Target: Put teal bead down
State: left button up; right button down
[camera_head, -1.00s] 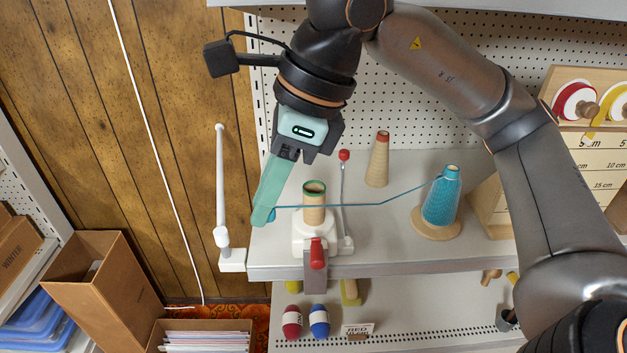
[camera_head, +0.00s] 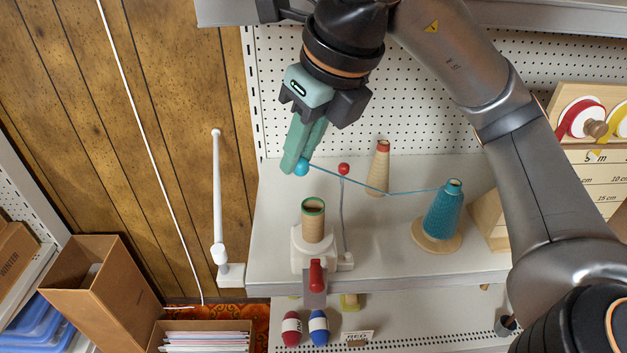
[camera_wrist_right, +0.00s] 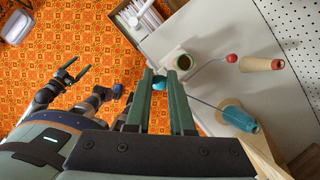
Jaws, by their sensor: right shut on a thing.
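The small round teal bead (camera_head: 301,168) is at the fingertips of my right gripper (camera_head: 297,160), which is shut on it. It also shows between the finger ends in the right wrist view (camera_wrist_right: 159,83). A teal thread (camera_head: 400,192) runs from the bead, past the red-knobbed wire guide (camera_head: 343,170), to the teal cone (camera_head: 442,212). Whether the thread touches the guide I cannot tell. The bead is in the air, above and left of the green-rimmed tube (camera_head: 313,225) on the white winder. My left gripper (camera_wrist_right: 75,70) appears open and empty in the right wrist view.
A white rod stand (camera_head: 218,200) is at the shelf's left edge. Red and blue spools (camera_head: 318,325) are on the lower shelf.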

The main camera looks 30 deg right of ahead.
jog(key=b, duration=0.1)
send_near(305, 201)
jog(key=a, duration=0.1)
jog(key=shift+w+d+f+b, duration=0.15)
jog(key=shift+w+f, duration=0.25)
jog(key=shift+f, duration=0.45)
jog(key=shift+w+d+f+b, duration=0.15)
jog(key=shift+w+f, duration=0.3)
jog(key=shift+f, duration=0.4)
jog(key=shift+f+b, duration=0.6)
jog(key=shift+f, duration=0.05)
jog(key=c, duration=0.8)
grip_release()
jog(key=shift+r, duration=0.1)
